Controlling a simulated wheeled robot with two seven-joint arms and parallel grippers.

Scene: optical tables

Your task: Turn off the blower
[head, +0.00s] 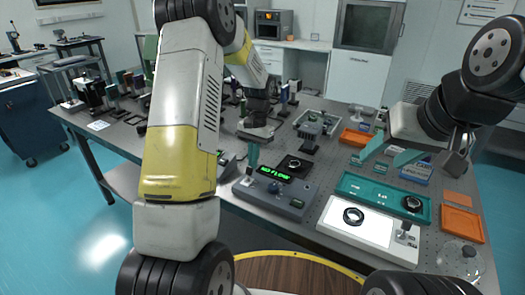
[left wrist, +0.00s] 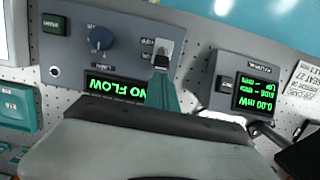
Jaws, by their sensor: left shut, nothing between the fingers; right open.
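The grey control box (head: 262,194) with a lit green "NO FLOW" display (head: 273,171) stands on the table in front of me in the head view. In the left wrist view the box (left wrist: 130,32) appears upside down, with a dark blue knob (left wrist: 97,38), a small green button (left wrist: 54,23) and a toggle switch (left wrist: 164,48). My left gripper (head: 252,158) is shut and empty. Its teal tips (left wrist: 163,76) are at or just beside the switch; I cannot tell if they touch. My right gripper (head: 391,152) is open and empty over the table's right side.
A meter reading 0.00 mW (left wrist: 248,88) stands beside the box. To the right are a green tray (head: 355,184), a white panel (head: 340,232) with a black ring, and orange trays (head: 462,224). Several optical mounts crowd the table behind my left arm.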

